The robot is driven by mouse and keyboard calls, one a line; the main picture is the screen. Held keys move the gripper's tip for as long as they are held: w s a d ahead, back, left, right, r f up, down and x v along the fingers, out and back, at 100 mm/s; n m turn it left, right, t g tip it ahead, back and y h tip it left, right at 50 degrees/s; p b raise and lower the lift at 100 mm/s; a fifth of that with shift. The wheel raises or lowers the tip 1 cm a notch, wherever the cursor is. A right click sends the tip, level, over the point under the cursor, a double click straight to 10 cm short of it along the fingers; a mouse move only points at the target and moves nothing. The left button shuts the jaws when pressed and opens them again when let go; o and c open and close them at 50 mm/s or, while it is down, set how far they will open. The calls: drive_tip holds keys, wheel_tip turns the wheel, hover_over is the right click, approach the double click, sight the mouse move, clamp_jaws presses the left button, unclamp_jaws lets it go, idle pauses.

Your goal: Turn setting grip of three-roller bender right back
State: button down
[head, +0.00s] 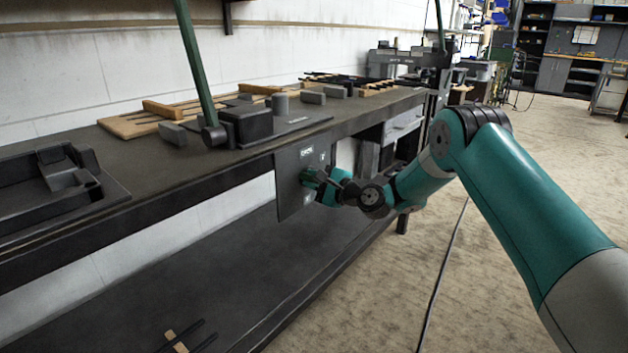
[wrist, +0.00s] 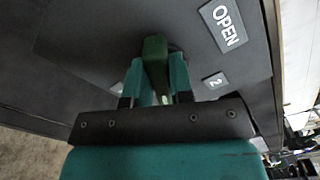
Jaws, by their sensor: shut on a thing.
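The setting grip (wrist: 154,50) is a dark green handle on a dark plate (head: 290,188) that hangs at the front edge of the bench. My gripper (wrist: 155,78) is shut on the grip, with a teal finger on each side of it in the wrist view. In the head view my gripper (head: 312,178) reaches the plate from the right and hides the grip. The plate carries an OPEN label (wrist: 224,24) and a label 2 (wrist: 215,81). A dark block with a green lever (head: 198,65) stands on the bench above the plate.
The dark bench (head: 150,178) runs along the white wall, with wooden strips (head: 165,110) and small grey blocks on top. A low shelf (head: 200,290) lies beneath. The floor (head: 500,230) to the right is open, with a cable (head: 442,270) across it.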

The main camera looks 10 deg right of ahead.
drive_tip(key=n+b, duration=0.2)
drive_tip(key=n, duration=0.1)
drive_tip(key=f+n+b, duration=0.1)
drive_tip(key=n+b, duration=0.2)
drive_tip(key=shift+s+f+n, duration=0.1)
drive_tip(key=shift+n, duration=0.2)
drive_tip(key=n+b, duration=0.3)
drive_tip(key=shift+f+n, duration=0.2)
drive_tip(key=shift+n, duration=0.1)
drive_tip(key=n+b, duration=0.3)
drive_tip(key=shift+d+f+n+b, duration=0.1)
drive_tip(key=shift+f+n+b, duration=0.1)
drive_tip(key=shift+n+b, duration=0.2)
drive_tip(key=n+b, duration=0.8)
drive_tip(key=shift+w+d+f, duration=0.2)
drive_tip(key=shift+w+d, duration=0.15)
drive_tip(key=shift+r+n+b, duration=0.15)
drive_tip(key=shift+n+b, duration=0.55)
drive_tip(key=shift+b, duration=0.1)
